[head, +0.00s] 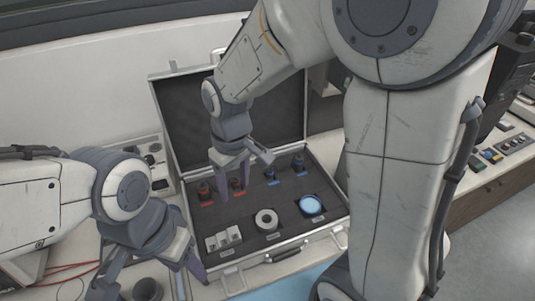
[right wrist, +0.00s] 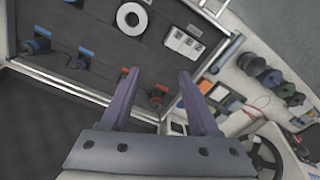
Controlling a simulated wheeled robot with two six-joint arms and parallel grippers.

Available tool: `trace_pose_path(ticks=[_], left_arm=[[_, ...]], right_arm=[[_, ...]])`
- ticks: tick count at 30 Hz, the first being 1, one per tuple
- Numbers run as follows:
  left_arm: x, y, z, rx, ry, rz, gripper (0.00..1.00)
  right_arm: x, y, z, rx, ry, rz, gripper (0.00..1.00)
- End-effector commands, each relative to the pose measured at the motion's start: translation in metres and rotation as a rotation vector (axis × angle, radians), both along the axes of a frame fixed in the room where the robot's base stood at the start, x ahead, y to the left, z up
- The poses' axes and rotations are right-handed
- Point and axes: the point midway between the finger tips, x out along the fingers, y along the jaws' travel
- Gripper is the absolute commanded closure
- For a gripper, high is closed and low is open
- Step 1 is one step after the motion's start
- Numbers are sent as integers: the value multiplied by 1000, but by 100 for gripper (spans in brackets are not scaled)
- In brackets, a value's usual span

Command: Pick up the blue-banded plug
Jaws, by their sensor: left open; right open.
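Two small dark fittings with blue marks, a nearer one (head: 270,174) and a farther one (head: 298,163), stand in the back right of the foam in the open case (head: 285,250). In the right wrist view they lie at the upper left, one at the left edge (right wrist: 36,45) and one beside it (right wrist: 84,56). I cannot tell which is the plug. My right gripper (head: 240,178) is open and empty above the case, nearer the red-marked fittings (head: 205,190). Its spread fingers (right wrist: 158,48) show in the right wrist view. My left gripper (head: 150,277) is open, left of the case.
The foam also holds a grey ring (head: 266,220), a light blue disc (head: 311,205) and several pale blocks (head: 223,238). The raised lid (head: 180,110) stands behind. Red wires (head: 65,268) lie at the left. A light blue mat (head: 285,282) lies in front.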

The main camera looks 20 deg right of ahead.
Motion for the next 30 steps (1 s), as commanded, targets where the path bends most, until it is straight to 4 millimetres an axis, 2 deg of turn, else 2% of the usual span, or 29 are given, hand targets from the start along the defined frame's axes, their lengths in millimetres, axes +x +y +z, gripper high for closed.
trace_pose_path(ticks=[1, 3, 6, 9, 12, 15, 21, 30], left_arm=[[0, 0, 24, 0, 0, 1, 50], [0, 0, 38, 0, 0, 1, 50], [0, 0, 53, 0, 0, 1, 50], [0, 0, 62, 0, 0, 2, 50], [0, 0, 67, 0, 0, 2, 50], [0, 0, 70, 0, 0, 2, 50], [0, 0, 78, 0, 0, 2, 50], [0, 0, 89, 0, 0, 1, 50]], right_arm=[[29, -19, 10, -10, 11, -45, 38], [63, -45, 6, -20, 14, -82, 38], [98, -83, -3, -30, 18, -127, 38], [119, -112, -14, -37, 21, -155, 38], [130, -129, -22, -40, 22, -170, 38], [133, -135, -34, -42, 26, -173, 38], [133, -134, -65, -42, 27, -172, 38], [134, -132, -88, -41, 26, -171, 38]])
